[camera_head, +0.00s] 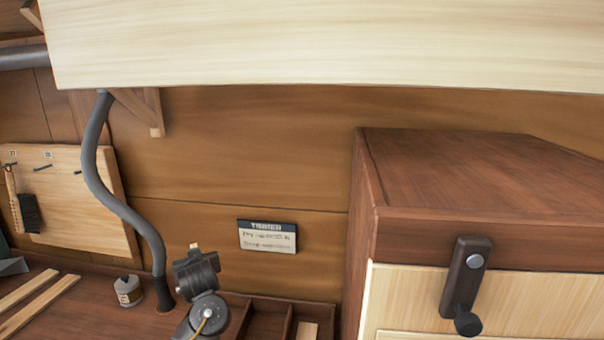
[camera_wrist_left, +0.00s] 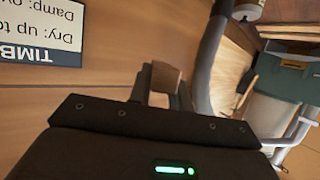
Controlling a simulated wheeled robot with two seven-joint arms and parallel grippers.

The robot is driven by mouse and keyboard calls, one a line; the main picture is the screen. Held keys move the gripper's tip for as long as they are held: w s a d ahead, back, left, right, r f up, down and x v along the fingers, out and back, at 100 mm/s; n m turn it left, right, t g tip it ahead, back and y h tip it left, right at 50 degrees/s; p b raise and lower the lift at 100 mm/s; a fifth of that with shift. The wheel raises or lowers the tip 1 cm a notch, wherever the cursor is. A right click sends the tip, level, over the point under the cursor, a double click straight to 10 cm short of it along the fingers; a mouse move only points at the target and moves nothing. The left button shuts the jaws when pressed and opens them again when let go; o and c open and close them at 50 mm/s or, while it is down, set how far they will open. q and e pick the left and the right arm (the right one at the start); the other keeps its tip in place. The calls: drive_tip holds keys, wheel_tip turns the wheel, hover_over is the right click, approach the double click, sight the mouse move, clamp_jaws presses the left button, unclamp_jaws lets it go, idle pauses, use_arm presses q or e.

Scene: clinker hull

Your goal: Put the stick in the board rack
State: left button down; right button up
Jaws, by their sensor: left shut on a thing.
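My left gripper (camera_head: 194,250) is low in the head view, left of the centre, in front of the back wall. In the left wrist view, its fingers (camera_wrist_left: 165,95) are closed on a short wooden end (camera_wrist_left: 165,78), which looks like the stick. Only a small pale tip of the stick (camera_head: 194,246) shows in the head view; the rest is hidden by the gripper. A long pale board (camera_head: 330,40) crosses the top of the head view above a wooden bracket (camera_head: 150,112); I cannot tell whether this is the board rack. My right gripper is not in view.
A grey hose (camera_head: 105,185) hangs left of my gripper. A small tin (camera_head: 128,291) and pale strips (camera_head: 35,300) lie on the bench. A timber sign (camera_head: 267,236) is on the wall. A wooden cabinet (camera_head: 480,180) fills the right.

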use_arm(q)
drive_tip(key=s+d+r+m+t+h+b, duration=0.1)
drive_tip(key=s+d+r+m+h+b, duration=0.25)
drive_tip(key=s+d+r+h, duration=0.35)
drive_tip(key=s+f+m+y+b, duration=0.1)
drive_tip(key=s+f+b, duration=0.3)
drive_tip(key=s, duration=0.6)
drive_tip(key=shift+s+f+b, duration=0.35)
drive_tip(key=shift+b, duration=0.4)
drive_tip(key=shift+d+m, duration=0.15)
drive_tip(key=shift+m, duration=0.1)
